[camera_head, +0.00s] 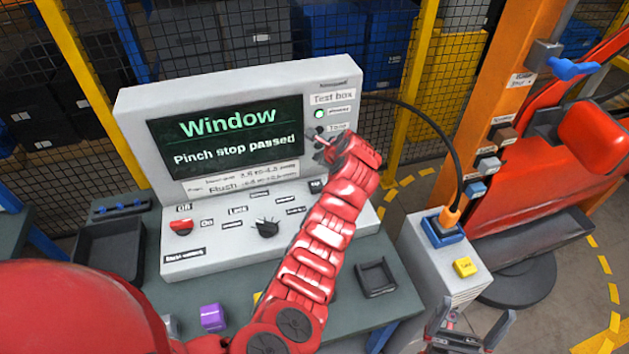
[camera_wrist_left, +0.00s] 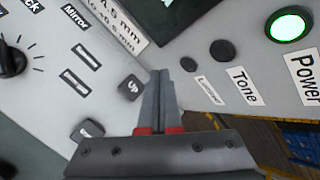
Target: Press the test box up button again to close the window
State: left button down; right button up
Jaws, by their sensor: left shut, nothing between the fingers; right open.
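The grey test box (camera_head: 225,90) stands on the bench. Its screen (camera_head: 228,138) reads "Window" and "Pinch stop passed". The dark up button (camera_head: 316,186) is at the right of its sloping panel; in the left wrist view it (camera_wrist_left: 131,88) lies just left of the fingers. My left gripper (camera_head: 314,138) is shut and empty in front of the box's right side, its fingers (camera_wrist_left: 160,76) apart from the up button in the picture; whether they touch the panel I cannot tell. My right gripper (camera_head: 470,322) is open and empty at the lower right.
A green power light (camera_head: 319,114) is lit. A lock knob (camera_head: 266,228) and a red switch (camera_head: 181,227) sit on the panel. An empty dark tray (camera_head: 376,278) and a purple block (camera_head: 212,317) lie on the bench. A grey cabinet (camera_head: 440,262) stands at right.

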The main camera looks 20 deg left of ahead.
pick_arm(q)
jog(key=shift+f, duration=0.1)
jog(key=b, duration=0.5)
send_over(319, 186)
notch_tip(319, 186, down, 7)
jog(key=shift+r, duration=0.2)
jog(key=shift+f, duration=1.05)
jog(key=shift+f, duration=0.1)
dwell(0.8)
jog(key=shift+f, duration=0.3)
